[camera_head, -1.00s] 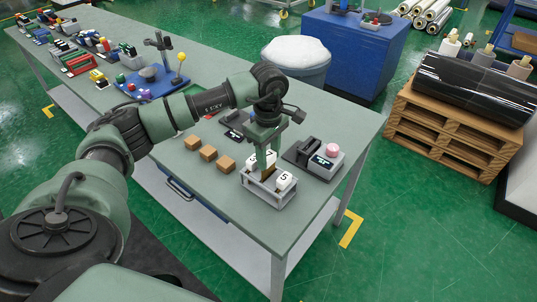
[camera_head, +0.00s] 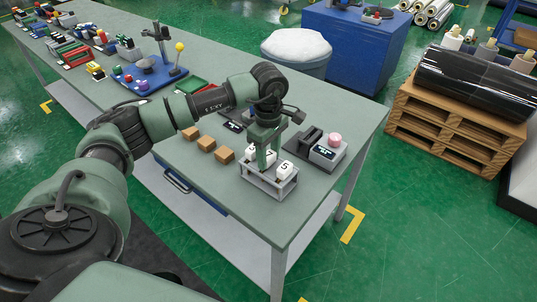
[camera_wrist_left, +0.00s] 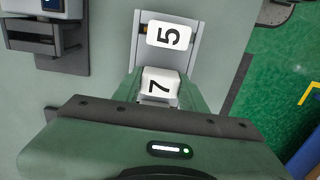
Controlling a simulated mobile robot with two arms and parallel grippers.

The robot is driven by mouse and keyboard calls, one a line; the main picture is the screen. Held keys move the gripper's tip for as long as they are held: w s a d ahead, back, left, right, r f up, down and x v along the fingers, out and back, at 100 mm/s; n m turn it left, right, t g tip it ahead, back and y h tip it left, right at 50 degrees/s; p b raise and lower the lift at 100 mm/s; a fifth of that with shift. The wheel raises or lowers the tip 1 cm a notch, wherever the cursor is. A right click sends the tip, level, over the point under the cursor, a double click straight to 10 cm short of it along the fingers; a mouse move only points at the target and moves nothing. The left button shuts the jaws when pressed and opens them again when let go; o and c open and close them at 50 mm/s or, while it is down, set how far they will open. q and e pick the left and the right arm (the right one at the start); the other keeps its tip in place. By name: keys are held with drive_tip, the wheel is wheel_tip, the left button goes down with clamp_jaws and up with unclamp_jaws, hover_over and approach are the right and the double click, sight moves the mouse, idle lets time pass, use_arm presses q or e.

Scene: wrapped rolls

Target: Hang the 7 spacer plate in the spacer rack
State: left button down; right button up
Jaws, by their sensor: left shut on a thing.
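The white 7 spacer plate (camera_wrist_left: 158,84) is between the fingers of my left gripper (camera_head: 263,158), which is shut on it. In the head view the 7 plate (camera_head: 270,155) is largely hidden by the fingers. The plate is at the grey spacer rack (camera_head: 268,190), beside the white 5 plate (camera_head: 285,170). In the left wrist view the 5 plate (camera_wrist_left: 169,36) sits in the rack (camera_wrist_left: 197,48), just beyond the 7 plate. Whether the 7 plate rests on the rack is hidden. My right gripper is not in view.
Several brown blocks (camera_head: 206,143) lie on the table (camera_head: 215,185) left of the rack. A grey device with a pink knob (camera_head: 328,149) stands to the right. The table's front corner near the rack is clear.

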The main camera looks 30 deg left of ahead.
use_arm(q)
drive_tip(key=shift+f, duration=0.35)
drive_tip(key=c, duration=0.7)
unclamp_jaws()
wheel_tip(320, 180, up, 8)
drive_tip(key=shift+f+b, duration=0.1)
drive_tip(key=shift+b, duration=0.95)
